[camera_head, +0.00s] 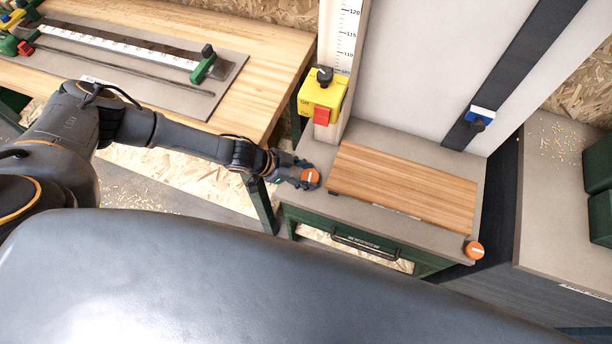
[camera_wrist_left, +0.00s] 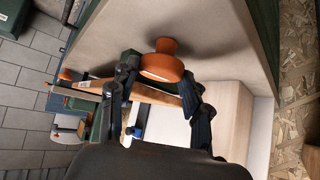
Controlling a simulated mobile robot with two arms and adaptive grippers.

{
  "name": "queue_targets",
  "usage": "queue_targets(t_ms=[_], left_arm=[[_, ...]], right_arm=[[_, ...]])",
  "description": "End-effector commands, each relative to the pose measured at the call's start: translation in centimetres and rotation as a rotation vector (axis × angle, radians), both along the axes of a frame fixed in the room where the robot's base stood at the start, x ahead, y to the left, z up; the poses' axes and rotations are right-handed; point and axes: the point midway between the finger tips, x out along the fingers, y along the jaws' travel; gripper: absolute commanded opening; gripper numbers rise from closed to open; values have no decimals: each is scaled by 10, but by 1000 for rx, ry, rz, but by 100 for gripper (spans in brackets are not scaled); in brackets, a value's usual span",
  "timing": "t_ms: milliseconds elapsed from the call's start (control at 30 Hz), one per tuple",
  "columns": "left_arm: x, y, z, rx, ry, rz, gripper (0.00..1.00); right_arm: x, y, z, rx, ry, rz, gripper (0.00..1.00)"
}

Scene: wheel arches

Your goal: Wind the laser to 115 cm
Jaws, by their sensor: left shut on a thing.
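My left gripper (camera_head: 298,172) is shut on an orange knob (camera_head: 310,177) at the left front corner of a grey-topped bench. The left wrist view shows the same orange knob (camera_wrist_left: 160,68) between the two dark fingers (camera_wrist_left: 162,84). A yellow box (camera_head: 320,97) with a red part and a black knob on top sits on the scale post below those numbers. No laser beam or line can be made out. My right gripper is not in view.
A wooden board (camera_head: 403,187) lies on the bench beside the gripper. Another orange knob (camera_head: 474,250) is at the right front corner. A blue and white slider (camera_head: 481,115) sits on a dark slanted rail. A wooden table (camera_head: 258,45) with a ruler jig stands at left.

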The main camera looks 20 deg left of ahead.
Motion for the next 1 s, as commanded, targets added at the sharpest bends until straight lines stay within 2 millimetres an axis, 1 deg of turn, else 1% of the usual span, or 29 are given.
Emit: queue_targets(t_ms=[33, 300, 867, 900, 933, 1000], left_arm=[[3, 0, 0, 3, -7, -18, 16], [2, 0, 0, 1, -4, -77, 16], [2, 0, 1, -1, -3, -94, 16], [2, 0, 1, -1, -3, -94, 54], [2, 0, 1, -1, -3, -94, 58], [2, 0, 1, 0, -2, -94, 58]], right_arm=[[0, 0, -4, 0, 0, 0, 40], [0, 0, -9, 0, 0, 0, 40], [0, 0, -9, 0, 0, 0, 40], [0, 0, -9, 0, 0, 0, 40], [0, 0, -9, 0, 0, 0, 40], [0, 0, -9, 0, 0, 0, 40]])
